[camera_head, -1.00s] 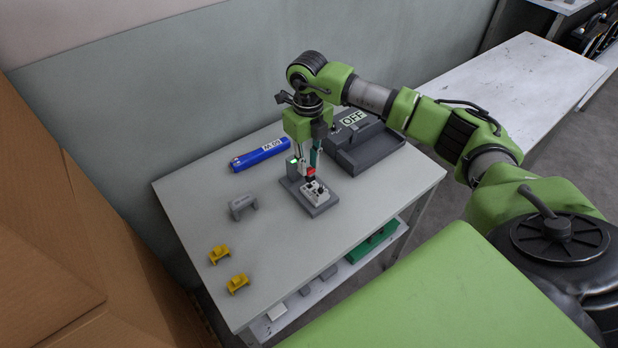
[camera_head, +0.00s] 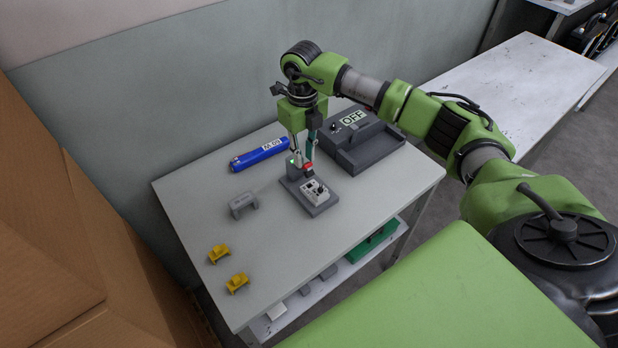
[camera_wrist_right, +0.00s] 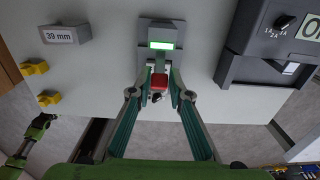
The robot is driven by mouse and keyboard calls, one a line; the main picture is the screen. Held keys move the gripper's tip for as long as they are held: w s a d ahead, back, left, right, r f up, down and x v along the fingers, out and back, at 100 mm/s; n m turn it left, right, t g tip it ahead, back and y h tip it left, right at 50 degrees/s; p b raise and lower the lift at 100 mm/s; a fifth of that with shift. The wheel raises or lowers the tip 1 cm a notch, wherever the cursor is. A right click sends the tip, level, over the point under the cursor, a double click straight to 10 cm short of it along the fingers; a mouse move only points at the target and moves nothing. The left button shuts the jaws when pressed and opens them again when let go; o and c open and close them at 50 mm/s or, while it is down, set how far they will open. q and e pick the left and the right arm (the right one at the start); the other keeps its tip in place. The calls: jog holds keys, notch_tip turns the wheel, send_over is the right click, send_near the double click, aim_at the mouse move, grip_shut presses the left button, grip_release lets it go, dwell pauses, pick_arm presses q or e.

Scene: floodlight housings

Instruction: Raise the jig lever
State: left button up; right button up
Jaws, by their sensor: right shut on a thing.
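The jig is a grey base plate (camera_head: 324,208) with a small upright post with a green light, on the table. Its lever has a red knob (camera_head: 308,168), close to the post. A white housing (camera_head: 314,190) sits on the base plate, below and in front of the knob. My right gripper (camera_head: 302,163) points down and is shut on the red knob. In the right wrist view the red knob (camera_wrist_right: 159,81) sits between my fingertips, below the lit green display (camera_wrist_right: 160,45). The lever's arm is mostly hidden by the fingers.
A blue cylinder (camera_head: 259,155) lies behind left of the jig. A dark grey box marked OFF (camera_head: 372,152) stands to the right. A grey gauge block (camera_head: 243,206) and two yellow brackets (camera_head: 219,254) are at the left. The table front is clear.

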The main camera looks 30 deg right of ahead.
jog(key=shift+w, duration=0.3)
jog(key=shift+w+r, duration=0.1)
jog(key=shift+w, duration=0.25)
jog(key=shift+w+a, duration=0.1)
jog(key=shift+w+b, duration=0.45)
jog(key=shift+w, duration=0.1)
grip_shut()
jog(key=shift+w, duration=0.35)
jog(key=shift+w+b, duration=0.15)
jog(key=shift+b, duration=0.15)
jog(key=shift+w+f, duration=0.2)
jog(key=shift+w, duration=0.05)
